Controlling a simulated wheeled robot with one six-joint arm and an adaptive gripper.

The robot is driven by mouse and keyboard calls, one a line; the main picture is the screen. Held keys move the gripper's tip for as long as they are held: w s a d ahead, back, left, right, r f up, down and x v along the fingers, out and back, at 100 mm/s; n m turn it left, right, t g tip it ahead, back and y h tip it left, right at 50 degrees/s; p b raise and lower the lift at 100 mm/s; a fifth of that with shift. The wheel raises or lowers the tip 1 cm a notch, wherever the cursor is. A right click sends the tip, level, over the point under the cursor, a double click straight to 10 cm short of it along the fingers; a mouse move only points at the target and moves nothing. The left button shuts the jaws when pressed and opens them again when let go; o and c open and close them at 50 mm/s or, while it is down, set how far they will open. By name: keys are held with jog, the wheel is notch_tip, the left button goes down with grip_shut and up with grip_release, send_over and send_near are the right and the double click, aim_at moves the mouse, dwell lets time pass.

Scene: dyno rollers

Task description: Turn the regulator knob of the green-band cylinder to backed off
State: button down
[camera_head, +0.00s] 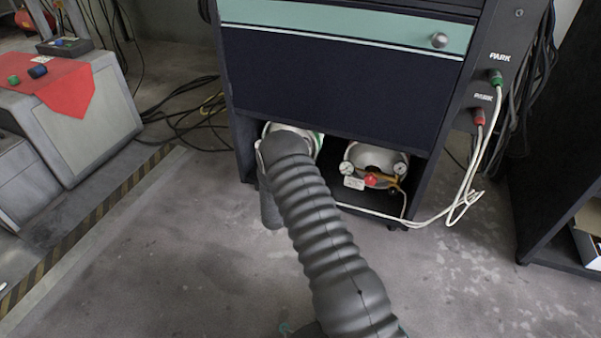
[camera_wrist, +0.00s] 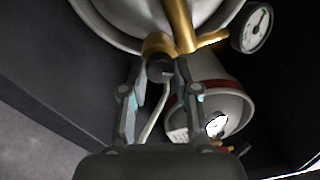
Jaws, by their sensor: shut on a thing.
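The green-band cylinder (camera_head: 318,140) lies in the left part of the cart's lower bay in the head view, mostly hidden behind my arm. In the wrist view its pale end (camera_wrist: 112,12) fills the top, with the brass regulator (camera_wrist: 180,28) in front of it. The dark regulator knob (camera_wrist: 160,68) sits at the lower end of the brass body. My gripper (camera_wrist: 159,76) has its two fingers on either side of this knob, shut on it. The knob's turn position cannot be read. The head view hides the knob and my fingers behind the arm.
A red-band cylinder (camera_wrist: 211,88) lies beside it, with a red knob (camera_head: 371,179) and gauges. A round gauge (camera_wrist: 252,29) sits close to the right of the brass regulator. A white cable (camera_head: 467,185) hangs at the cart's right. The floor in front is clear.

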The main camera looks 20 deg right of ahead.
jog(key=n, duration=0.6)
jog(key=shift+n, duration=0.4)
dwell(0.3)
jog(key=c, duration=0.9)
grip_release()
jog(key=shift+o, duration=0.2)
jog(key=shift+s, duration=0.1)
jog(key=v, duration=1.1)
jog(key=shift+s, duration=0.45)
jog(key=shift+a, duration=0.1)
